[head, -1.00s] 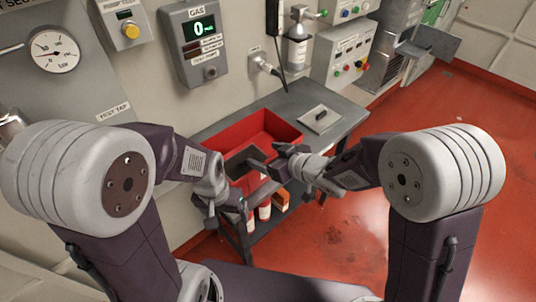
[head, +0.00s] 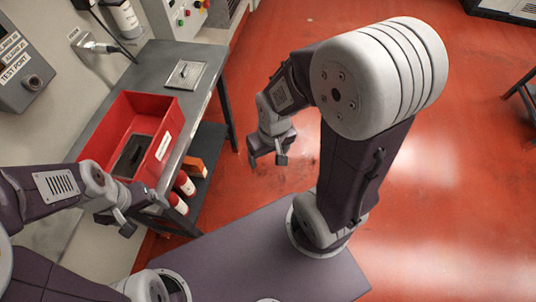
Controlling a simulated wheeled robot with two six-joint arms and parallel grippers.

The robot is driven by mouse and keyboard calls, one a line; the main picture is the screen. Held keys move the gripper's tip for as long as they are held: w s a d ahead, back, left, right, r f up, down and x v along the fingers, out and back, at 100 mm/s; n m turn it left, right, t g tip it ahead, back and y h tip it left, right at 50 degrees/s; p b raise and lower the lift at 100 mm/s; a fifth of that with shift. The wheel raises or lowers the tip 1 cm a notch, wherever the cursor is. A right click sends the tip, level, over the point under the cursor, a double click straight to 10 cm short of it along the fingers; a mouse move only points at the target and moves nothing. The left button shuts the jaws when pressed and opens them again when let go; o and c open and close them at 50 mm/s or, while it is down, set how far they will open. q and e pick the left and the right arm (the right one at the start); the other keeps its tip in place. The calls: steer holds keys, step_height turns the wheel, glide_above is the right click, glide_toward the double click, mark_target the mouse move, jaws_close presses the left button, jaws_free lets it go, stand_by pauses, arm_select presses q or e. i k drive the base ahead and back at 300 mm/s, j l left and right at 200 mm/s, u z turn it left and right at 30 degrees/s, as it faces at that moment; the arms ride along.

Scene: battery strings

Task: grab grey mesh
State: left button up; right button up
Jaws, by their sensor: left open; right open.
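A dark grey flat piece (head: 132,155) lies inside the red bin (head: 150,108), low against its floor. I cannot tell whether its surface is mesh. I see no other thing that looks like grey mesh. My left gripper (head: 140,215) is open and empty, just outside the bin's near side. My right gripper (head: 267,158) is open and empty over the red floor, to the right of the bench and apart from it.
The grey bench (head: 205,62) holds the bin and stands against the wall. A grey box (head: 30,78) and a plug are on the wall. The red floor at right is open.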

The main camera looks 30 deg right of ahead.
mark_target(186, 75)
steer(key=i+l+u, duration=0.25)
steer(key=l+u, duration=0.3)
steer(key=l, duration=0.15)
steer(key=i+l+u, duration=0.25)
steer(key=l, duration=0.2)
steer(key=l+u, duration=0.25)
steer(key=k+l, duration=0.05)
steer(key=l, duration=0.05)
